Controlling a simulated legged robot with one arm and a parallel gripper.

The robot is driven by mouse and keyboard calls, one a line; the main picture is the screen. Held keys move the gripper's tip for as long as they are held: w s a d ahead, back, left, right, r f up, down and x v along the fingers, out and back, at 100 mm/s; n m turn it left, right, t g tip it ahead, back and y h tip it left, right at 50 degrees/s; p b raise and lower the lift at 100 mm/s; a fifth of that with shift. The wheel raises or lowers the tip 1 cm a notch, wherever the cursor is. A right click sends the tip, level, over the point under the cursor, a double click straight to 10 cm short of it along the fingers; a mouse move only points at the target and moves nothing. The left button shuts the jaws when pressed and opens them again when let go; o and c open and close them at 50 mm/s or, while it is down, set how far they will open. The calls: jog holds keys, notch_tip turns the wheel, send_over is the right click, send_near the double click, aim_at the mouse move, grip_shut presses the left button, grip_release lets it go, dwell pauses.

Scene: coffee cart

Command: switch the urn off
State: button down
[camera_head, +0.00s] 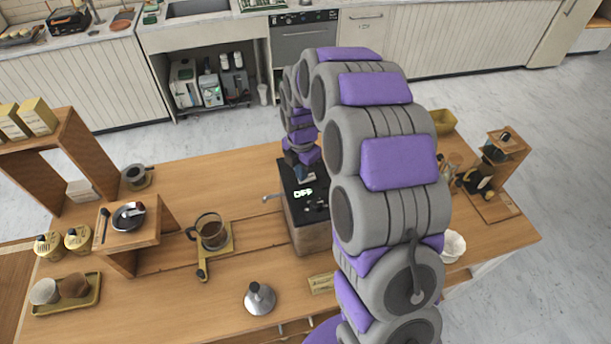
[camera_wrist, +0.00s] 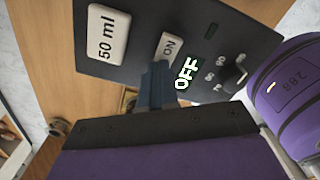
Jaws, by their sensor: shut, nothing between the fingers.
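The urn (camera_head: 312,238) stands mid-table in the head view, a wooden box with a black top panel. Lit text on the panel reads "OFF". In the wrist view the black panel (camera_wrist: 150,22) carries a pale "50 ml" button (camera_wrist: 101,31), a pale button marked "ON" (camera_wrist: 170,47), the lit "OFF" text (camera_wrist: 187,73) and a dark knob (camera_wrist: 234,75) with numbers around it. My gripper (camera_wrist: 157,75) is shut and empty. Its tips are over the panel at the lower edge of the "ON" button; I cannot tell if they touch. My gripper also shows above the panel's far end (camera_head: 302,172).
A small wooden stand (camera_head: 139,240) is farther left. A white cup-like item (camera_head: 453,246) sits right of my arm. My arm hides part of the table.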

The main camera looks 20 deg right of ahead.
notch_tip(320, 180, up, 7)
jog(key=p, duration=0.2)
jog(key=shift+f, duration=0.15)
dwell(0.4)
dwell(0.3)
